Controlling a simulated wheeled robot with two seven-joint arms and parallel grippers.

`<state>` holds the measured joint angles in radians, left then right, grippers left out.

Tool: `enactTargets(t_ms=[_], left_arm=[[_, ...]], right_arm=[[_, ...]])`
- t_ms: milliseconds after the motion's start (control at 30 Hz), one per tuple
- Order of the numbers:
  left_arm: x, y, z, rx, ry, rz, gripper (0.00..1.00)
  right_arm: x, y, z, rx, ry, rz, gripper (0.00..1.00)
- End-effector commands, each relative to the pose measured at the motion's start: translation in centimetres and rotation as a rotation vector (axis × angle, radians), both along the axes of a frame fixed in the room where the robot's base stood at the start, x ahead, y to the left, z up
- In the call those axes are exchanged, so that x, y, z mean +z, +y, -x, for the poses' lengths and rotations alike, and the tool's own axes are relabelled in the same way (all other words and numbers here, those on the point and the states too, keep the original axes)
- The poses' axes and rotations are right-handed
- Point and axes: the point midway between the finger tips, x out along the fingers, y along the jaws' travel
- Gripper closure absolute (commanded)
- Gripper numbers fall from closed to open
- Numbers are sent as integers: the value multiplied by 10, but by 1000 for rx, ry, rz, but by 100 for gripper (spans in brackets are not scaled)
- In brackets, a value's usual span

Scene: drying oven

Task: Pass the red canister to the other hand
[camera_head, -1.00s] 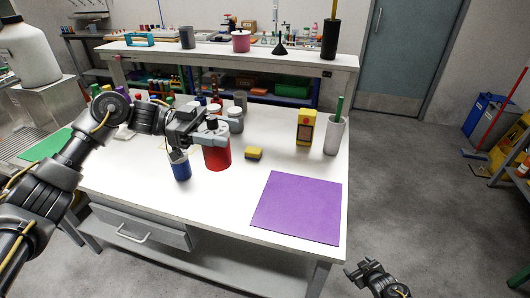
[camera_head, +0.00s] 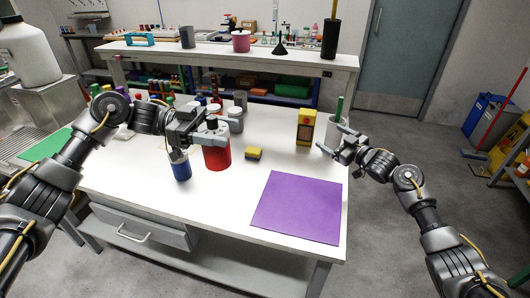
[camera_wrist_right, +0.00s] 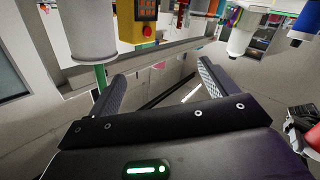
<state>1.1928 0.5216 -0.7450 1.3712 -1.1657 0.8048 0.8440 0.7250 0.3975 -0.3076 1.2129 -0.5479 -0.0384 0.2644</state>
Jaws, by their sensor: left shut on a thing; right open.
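The red canister (camera_head: 216,157) is upright over the left-middle part of the white table in the head view. My left gripper (camera_head: 211,134) is shut on its top, and the fingers hide part of it. I cannot tell whether its base touches the table. My right gripper (camera_head: 336,146) is open and empty over the table's right edge, in front of the white cup. Its spread fingers also show in the right wrist view (camera_wrist_right: 160,85). The two grippers are well apart.
A blue container (camera_head: 181,169) stands close to the canister's left. A yellow sponge (camera_head: 254,153), a yellow box (camera_head: 305,127) and a white cup (camera_head: 334,129) with a green item stand to the right. A purple mat (camera_head: 298,207) lies clear at the front right.

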Motion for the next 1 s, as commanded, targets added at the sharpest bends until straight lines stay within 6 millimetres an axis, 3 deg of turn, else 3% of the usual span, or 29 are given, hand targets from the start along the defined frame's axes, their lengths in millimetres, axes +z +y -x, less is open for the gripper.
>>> enactTargets(t_ms=[33, 200, 300, 433, 600, 700, 1000], left_arm=[[0, 0, 0, 0, -1, 1, 67], [0, 0, 0, 0, -1, 0, 67], [0, 0, 0, 0, -1, 0, 67], [0, 0, 0, 0, -1, 0, 67], [0, 0, 0, 0, -1, 0, 67], [0, 0, 0, 0, -1, 0, 67], [0, 0, 0, 0, -1, 0, 67]], right_arm=[[16, 28, 12, 66, 0, -39, 16], [62, 110, 67, 284, 45, -154, 16], [84, 150, 106, 409, 84, -196, 16], [104, 190, 157, 545, 137, -225, 16], [118, 220, 208, 661, 195, -233, 16], [122, 228, 225, 698, 216, -231, 16], [124, 236, 235, 721, 231, -232, 16]])
